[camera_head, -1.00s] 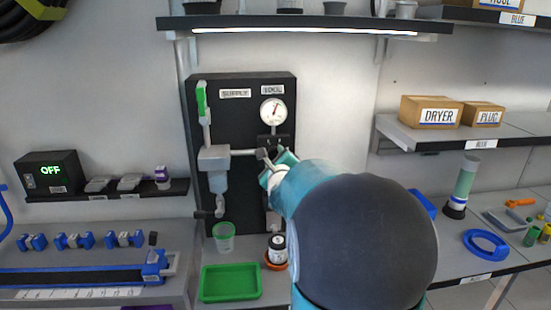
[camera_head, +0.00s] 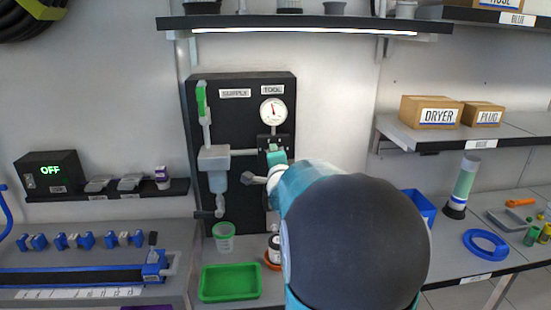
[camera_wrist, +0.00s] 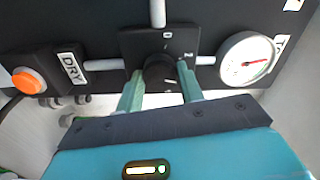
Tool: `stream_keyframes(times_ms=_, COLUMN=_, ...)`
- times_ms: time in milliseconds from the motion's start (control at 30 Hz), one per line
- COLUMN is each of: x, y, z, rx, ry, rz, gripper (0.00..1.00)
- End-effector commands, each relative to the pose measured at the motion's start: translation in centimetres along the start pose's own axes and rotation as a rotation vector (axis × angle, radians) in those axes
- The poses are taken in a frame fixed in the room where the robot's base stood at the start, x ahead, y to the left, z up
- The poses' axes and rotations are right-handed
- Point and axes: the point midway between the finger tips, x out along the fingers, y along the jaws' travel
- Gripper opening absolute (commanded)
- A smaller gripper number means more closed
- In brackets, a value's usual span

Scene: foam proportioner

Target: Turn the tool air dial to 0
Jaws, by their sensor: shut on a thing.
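The tool air dial is a black knob (camera_wrist: 159,70) on a dark square plate (camera_wrist: 136,44) in the wrist view. A "0" mark shows at the plate's top and another mark at its right. My gripper (camera_wrist: 160,76) is shut on the knob, with one green finger on each side. The knob's pointer is hard to make out. The round gauge (camera_head: 273,111) with a red needle sits under the TOOL label (camera_head: 272,90) on the black panel (camera_head: 240,130). It also shows right of the dial in the wrist view (camera_wrist: 246,60). In the head view my arm hides the knob.
An orange button (camera_wrist: 27,81) and a DRY label (camera_wrist: 71,67) are left of the dial. The supply unit (camera_head: 214,160) hangs left on the panel. Below stand a clear green-rimmed cup (camera_head: 223,240), a green tray (camera_head: 230,283) and a partly hidden bottle (camera_head: 273,246).

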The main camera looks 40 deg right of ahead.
Motion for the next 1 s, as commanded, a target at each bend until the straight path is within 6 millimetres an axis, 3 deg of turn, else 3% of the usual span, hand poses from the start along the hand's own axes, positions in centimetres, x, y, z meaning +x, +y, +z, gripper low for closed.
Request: stream_keyframes(times_ms=1000, x=-0.02, y=0.08, z=0.15, rx=-0.966, ry=-0.003, rz=-0.001, gripper=0.14)
